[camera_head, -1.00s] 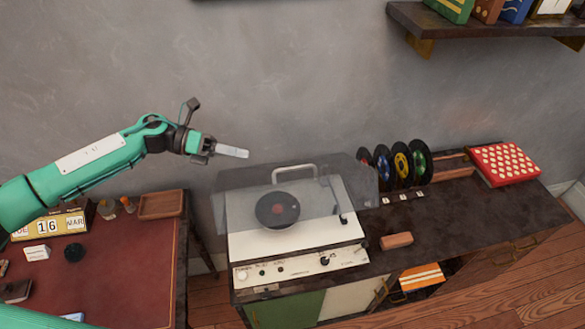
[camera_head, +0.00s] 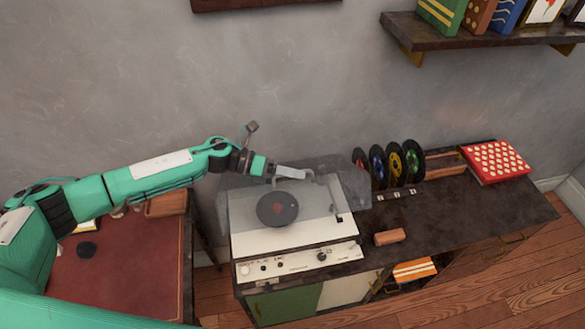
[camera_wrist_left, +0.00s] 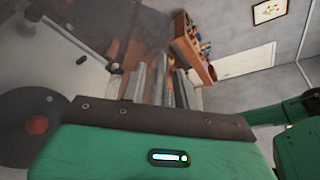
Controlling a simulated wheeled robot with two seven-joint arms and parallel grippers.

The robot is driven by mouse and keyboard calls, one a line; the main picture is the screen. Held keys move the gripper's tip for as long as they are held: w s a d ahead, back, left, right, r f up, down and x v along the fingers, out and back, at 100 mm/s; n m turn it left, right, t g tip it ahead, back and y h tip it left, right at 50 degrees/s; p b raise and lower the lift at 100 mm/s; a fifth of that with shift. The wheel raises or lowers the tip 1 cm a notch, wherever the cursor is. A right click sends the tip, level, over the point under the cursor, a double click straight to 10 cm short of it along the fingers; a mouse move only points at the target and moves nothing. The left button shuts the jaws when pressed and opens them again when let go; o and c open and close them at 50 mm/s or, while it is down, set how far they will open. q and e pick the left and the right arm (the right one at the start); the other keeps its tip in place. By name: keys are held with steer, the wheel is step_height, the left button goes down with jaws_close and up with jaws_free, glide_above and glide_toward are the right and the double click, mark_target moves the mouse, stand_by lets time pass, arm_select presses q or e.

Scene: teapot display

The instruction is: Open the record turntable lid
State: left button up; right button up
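The record turntable (camera_head: 300,258) stands on the dark cabinet with a black record (camera_head: 277,209) on its white deck. Its clear lid (camera_head: 350,185) shows as a hazy band over the back of the deck and appears raised; its exact angle is hard to tell. The pale lid handle (camera_head: 274,183) is partly hidden by my left gripper (camera_head: 291,172), which reaches it from the left. In the left wrist view the fingers (camera_wrist_left: 160,88) stand apart, with a narrow upright shape between them that I cannot identify. Contact with the handle is unclear. My right gripper is not in view.
Several records (camera_head: 390,163) stand in a rack to the right, near a red dotted box (camera_head: 497,161). A brown block (camera_head: 390,237) lies right of the turntable. A red-topped desk (camera_head: 140,265) is at left. A wall shelf (camera_head: 480,36) hangs at upper right.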

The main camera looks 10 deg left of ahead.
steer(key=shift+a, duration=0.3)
arm_select(q)
jaws_close()
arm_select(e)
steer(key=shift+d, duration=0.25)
arm_select(q)
steer(key=shift+w+r, duration=0.1)
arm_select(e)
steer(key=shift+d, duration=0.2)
arm_select(q)
steer(key=shift+w+r, duration=0.1)
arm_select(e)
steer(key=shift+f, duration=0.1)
